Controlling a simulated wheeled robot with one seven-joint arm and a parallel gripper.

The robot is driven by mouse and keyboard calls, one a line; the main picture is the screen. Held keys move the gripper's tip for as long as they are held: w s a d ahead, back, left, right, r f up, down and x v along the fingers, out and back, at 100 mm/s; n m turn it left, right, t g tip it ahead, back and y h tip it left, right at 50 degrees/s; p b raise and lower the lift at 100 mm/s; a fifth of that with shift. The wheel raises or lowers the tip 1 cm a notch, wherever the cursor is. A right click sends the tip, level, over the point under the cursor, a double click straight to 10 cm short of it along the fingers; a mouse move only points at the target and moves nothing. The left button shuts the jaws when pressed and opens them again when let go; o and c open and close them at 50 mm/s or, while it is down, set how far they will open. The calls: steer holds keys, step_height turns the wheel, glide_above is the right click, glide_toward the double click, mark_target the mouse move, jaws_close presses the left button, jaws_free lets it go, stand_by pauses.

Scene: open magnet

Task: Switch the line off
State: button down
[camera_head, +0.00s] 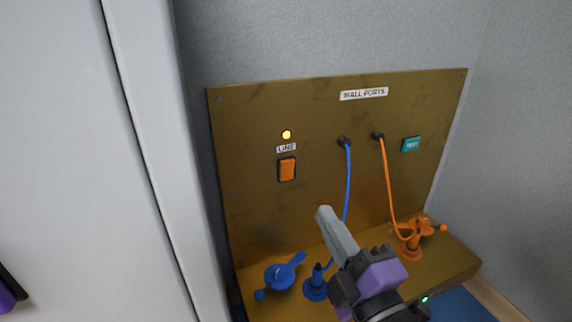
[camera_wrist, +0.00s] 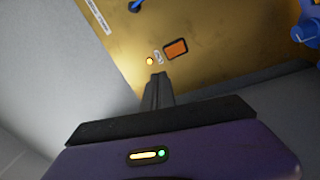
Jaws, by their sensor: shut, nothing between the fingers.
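An orange rocker switch (camera_head: 287,169) in a dark frame sits on the left part of a brass-coloured wall panel (camera_head: 240,115). A label reading "LINE" (camera_head: 286,148) is just above it, and a small round lamp (camera_head: 286,134) above that glows yellow. My gripper (camera_head: 324,212) is shut and empty, in front of the panel, below and to the right of the switch in the head view. In the wrist view the fingertips (camera_wrist: 158,76) point towards the panel, with the lamp (camera_wrist: 150,61) and the switch (camera_wrist: 176,49) just beyond them. The fingertips look apart from the switch.
A blue cable (camera_head: 347,185) and an orange cable (camera_head: 388,185) hang from ports right of the switch. A teal button (camera_head: 411,144) is further right. Blue fittings (camera_head: 280,277) and an orange fitting (camera_head: 413,240) stand on the ledge. A white upright surface (camera_head: 80,150) is at left.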

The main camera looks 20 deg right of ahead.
steer(key=shift+w+a+f+n+g, duration=0.1)
steer(key=shift+f+n+g, duration=0.1)
steer(key=shift+f+n, duration=0.4)
steer(key=shift+w+a+f+n+g, duration=0.1)
steer(key=shift+f+n+g, duration=0.15)
steer(key=shift+n, duration=0.65)
steer(key=shift+w, duration=0.1)
steer(key=w+b, duration=0.7)
steer(key=b, duration=0.5)
steer(key=shift+w+r+b, duration=0.1)
steer(key=shift+r+b, duration=0.1)
steer(key=shift+b, duration=0.75)
